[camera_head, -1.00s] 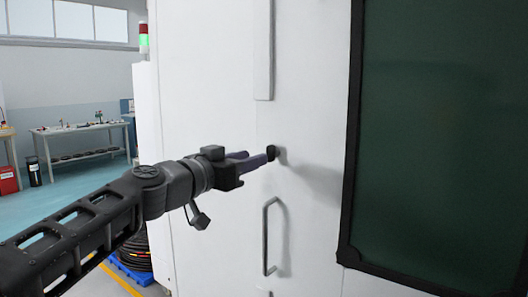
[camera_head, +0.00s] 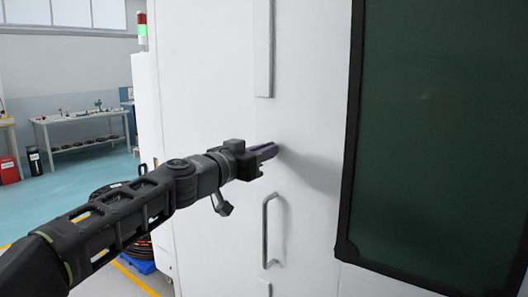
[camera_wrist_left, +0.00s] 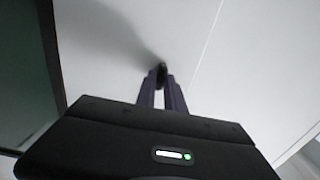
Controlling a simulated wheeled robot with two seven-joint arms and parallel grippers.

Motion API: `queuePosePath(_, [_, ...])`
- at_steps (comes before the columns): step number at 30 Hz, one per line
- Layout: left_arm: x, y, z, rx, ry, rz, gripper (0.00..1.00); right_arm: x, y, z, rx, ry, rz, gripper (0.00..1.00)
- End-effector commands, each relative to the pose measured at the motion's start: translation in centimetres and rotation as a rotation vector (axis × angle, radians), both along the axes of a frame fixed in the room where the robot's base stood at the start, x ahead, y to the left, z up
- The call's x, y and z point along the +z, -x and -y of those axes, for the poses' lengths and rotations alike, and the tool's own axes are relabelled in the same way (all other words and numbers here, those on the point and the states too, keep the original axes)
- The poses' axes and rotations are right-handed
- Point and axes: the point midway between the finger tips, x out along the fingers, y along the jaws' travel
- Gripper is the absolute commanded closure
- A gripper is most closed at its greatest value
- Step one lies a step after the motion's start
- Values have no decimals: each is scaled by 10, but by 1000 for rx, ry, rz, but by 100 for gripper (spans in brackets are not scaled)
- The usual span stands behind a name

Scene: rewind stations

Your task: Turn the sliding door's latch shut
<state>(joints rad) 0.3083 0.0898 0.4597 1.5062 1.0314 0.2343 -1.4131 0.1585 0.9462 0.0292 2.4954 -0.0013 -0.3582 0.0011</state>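The sliding door's latch is a small dark knob that shows in the left wrist view (camera_wrist_left: 161,70), between the tips of my left gripper's fingers. My left gripper (camera_head: 273,149) is up against the white door panel, and in the head view its fingers hide the latch. Its two purple fingers also show in the left wrist view (camera_wrist_left: 161,84), with a narrow gap between them. I cannot tell whether they are pressed on the latch or only around it. The latch's exact angle is hidden. My right gripper is not in view.
A grey bar handle (camera_head: 266,231) stands out from the door just below the gripper. A dark, black-framed window (camera_head: 440,140) is on the right. A strip (camera_head: 263,50) runs down the panel above. A workbench (camera_head: 80,120) stands far off at left.

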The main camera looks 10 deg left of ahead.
Motion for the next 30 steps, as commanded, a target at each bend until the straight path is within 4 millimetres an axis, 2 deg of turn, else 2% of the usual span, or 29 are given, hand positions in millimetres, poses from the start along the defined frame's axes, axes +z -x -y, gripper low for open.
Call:
queuePosePath(1, [0, 0, 0, 0, 0, 0, 92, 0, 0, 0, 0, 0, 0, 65])
queuePosePath(4, [0, 0, 0, 0, 0, 0, 100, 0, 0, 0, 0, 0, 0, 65])
queuePosePath(20, [0, 0, 0, 0, 6, -2, 100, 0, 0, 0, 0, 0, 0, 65])
queuePosePath(30, [-1, 0, 0, 0, 100, -39, 100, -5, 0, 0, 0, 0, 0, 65])
